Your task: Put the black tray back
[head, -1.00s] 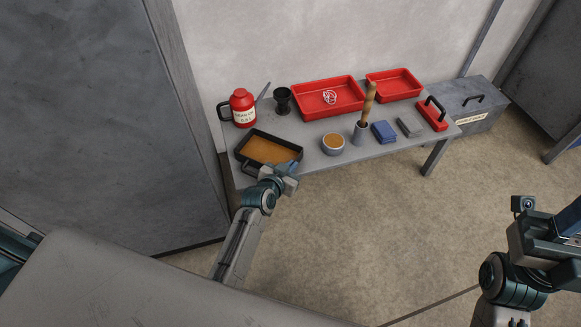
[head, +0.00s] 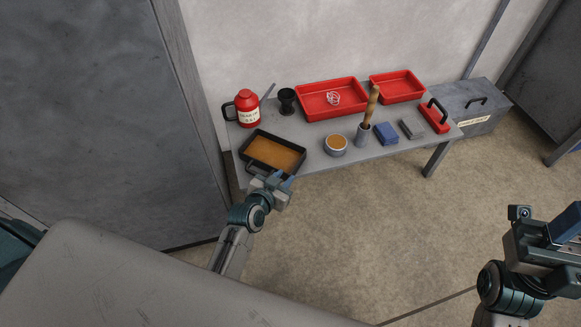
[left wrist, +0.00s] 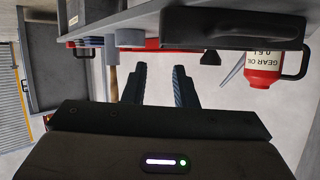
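The black tray (head: 285,142), holding amber-brown liquid, sits at the left front of the grey table in the head view. A dark rimmed shape, likely this tray (left wrist: 235,28), fills the top right of the left wrist view. My left gripper (head: 278,180) is just in front of the tray's near edge. Its two fingers (left wrist: 162,85) stand apart with nothing between them in the left wrist view. My right gripper (head: 568,235) is at the right edge of the head view, far from the table, and its fingers cannot be made out.
Behind the tray stand a red gear oil can (head: 248,110) and a black cup (head: 287,101). Two red trays, one (head: 310,112) holding a pale coil, lie along the back. A bowl (head: 335,147), a pot with a wooden handle and blue cloths (head: 386,133) stand to the right.

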